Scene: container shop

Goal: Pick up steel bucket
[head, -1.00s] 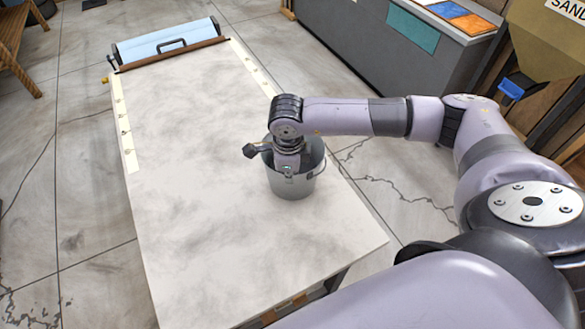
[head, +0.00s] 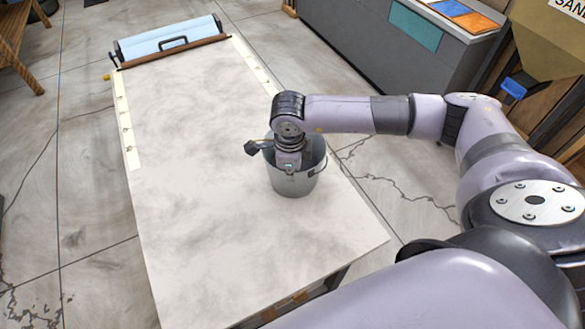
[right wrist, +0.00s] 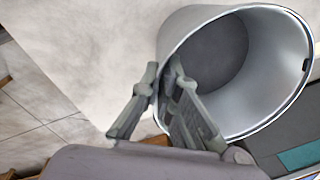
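The steel bucket (head: 293,183) is a grey, open-topped pail. It stands upright at the right side of the long pale table (head: 200,220). The bucket's inside looks empty. I cannot tell whether its base touches the table. My left gripper is not in view.
A grey cabinet (head: 370,40) with coloured panels stands at the back right. A wooden bench (head: 15,45) is at the far left. The table's middle and left are clear.

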